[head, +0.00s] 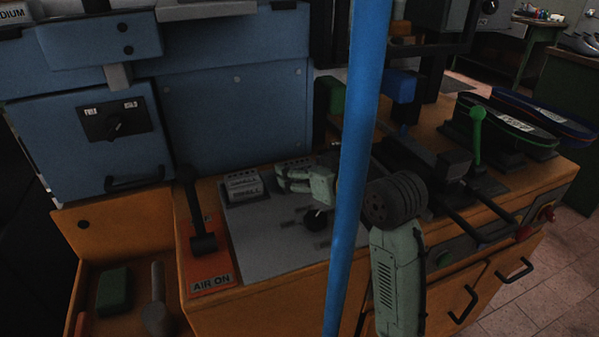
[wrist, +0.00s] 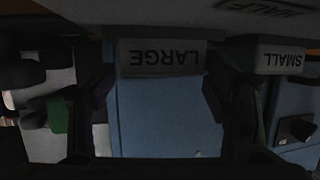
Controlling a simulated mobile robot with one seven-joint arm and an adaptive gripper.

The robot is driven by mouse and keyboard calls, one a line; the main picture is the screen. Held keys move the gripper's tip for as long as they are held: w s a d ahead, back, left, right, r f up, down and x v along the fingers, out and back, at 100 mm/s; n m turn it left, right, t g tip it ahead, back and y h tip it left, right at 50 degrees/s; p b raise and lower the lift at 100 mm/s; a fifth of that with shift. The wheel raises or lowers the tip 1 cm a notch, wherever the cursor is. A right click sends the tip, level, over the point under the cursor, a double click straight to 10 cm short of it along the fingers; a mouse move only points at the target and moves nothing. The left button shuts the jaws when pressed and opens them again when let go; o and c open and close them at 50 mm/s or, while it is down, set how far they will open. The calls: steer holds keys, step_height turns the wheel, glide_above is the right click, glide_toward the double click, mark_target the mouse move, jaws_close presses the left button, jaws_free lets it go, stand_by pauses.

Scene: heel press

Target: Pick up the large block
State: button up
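The large block (wrist: 162,57), grey with the word LARGE upside down, shows at the top centre of the wrist view. My gripper (wrist: 158,105) is open, with its dark fingers apart below and to either side of the block. No contact with the block is visible. In the head view my gripper (head: 292,181) is low over the grey plate of the bench, just right of a small labelled block (head: 243,187). The labels there are too small to read, so I cannot tell which block is the large one in that view.
A block marked SMALL (wrist: 282,58) sits beside the large block in the wrist view. A black lever (head: 199,215) stands by the AIR ON plate (head: 211,281). A blue upright pole (head: 352,150) crosses the head view. Blue machine housing (head: 235,115) rises behind the plate.

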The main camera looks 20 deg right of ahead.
steer(key=c, duration=1)
steer(key=shift+c, duration=0.7)
steer(key=shift+r, duration=0.15)
